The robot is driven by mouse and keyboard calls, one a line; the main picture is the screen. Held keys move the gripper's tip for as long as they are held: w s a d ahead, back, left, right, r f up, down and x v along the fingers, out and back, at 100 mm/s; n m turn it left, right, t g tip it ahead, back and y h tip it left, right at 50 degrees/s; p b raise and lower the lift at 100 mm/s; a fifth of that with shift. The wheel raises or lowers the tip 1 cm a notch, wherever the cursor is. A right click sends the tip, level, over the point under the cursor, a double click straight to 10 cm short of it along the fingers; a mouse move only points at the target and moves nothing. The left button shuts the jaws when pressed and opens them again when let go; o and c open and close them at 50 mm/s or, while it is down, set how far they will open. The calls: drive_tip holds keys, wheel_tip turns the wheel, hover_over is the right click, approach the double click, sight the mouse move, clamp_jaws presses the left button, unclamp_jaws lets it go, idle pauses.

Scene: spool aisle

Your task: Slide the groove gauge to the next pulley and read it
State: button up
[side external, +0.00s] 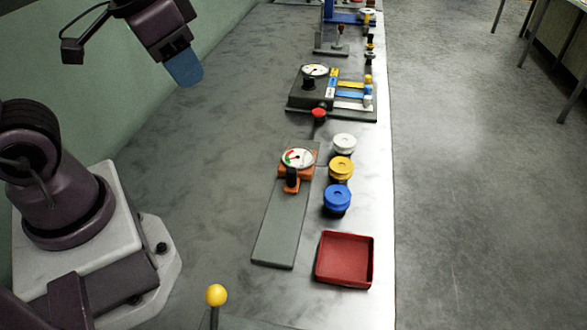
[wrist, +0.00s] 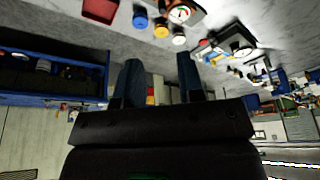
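The groove gauge (side external: 298,158) has a white dial with red and green marks on an orange carriage with a black handle. It sits near the far end of a grey rail (side external: 273,230), roughly beside the yellow pulley (side external: 341,169). The dial is too small to read. The white pulley (side external: 344,143) stands beyond the yellow one and the blue pulley (side external: 337,196) nearer. In the wrist view the gauge (wrist: 180,14) and pulleys show at the top. My gripper (wrist: 159,60) is open and empty, its blue fingers apart, high and well away from the gauge.
A red tray (side external: 344,261) lies at the rail's near end. A red knob (side external: 319,113) and a dark fixture with a dial (side external: 292,103) stand beyond the rail. A yellow ball on a post (side external: 216,295) is in front. The bench left of the rail is clear.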

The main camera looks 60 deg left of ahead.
drive_tip(key=w+f+n+g, duration=0.1)
drive_tip(key=w+f+g, duration=0.2)
drive_tip(key=w+f, duration=0.45)
drive_tip(key=n, duration=0.5)
hover_over(292, 170)
wheel_tip(292, 170, down, 9)
drive_tip(key=shift+g, duration=0.4)
wheel_tip(292, 170, down, 13)
drive_tip(key=shift+r, duration=0.15)
